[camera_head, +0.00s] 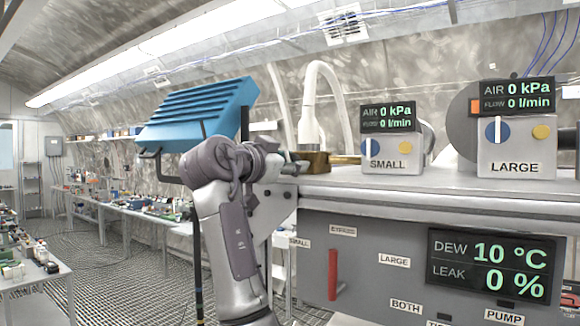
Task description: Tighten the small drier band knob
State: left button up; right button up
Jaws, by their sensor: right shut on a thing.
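My right gripper (289,168) comes up from below at the middle of the view and points right, against the left end of a brass block (315,160) on the steel bench top. It is shut on the small drier band knob, which the fingers and wrist hide. A brass rod runs right from the block towards the white box labelled SMALL (389,165). That box carries a blue knob (370,148) with an upright white bar and a yellow knob (405,147). Its display (388,117) reads AIR 0 kPa and 0 l/min. My left gripper is not in view.
A white curved hose (309,100) rises behind the block. A blue ribbed box (197,110) stands behind my arm. The LARGE box (516,145) is at right. The front panel has a red handle (333,274) and a DEW and LEAK display (494,266). Cluttered tables line the left.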

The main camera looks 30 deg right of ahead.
jog(key=shift+m, duration=0.5)
jog(key=shift+r, duration=0.1)
jog(key=o, duration=1.1)
jog(key=shift+o, duration=0.2)
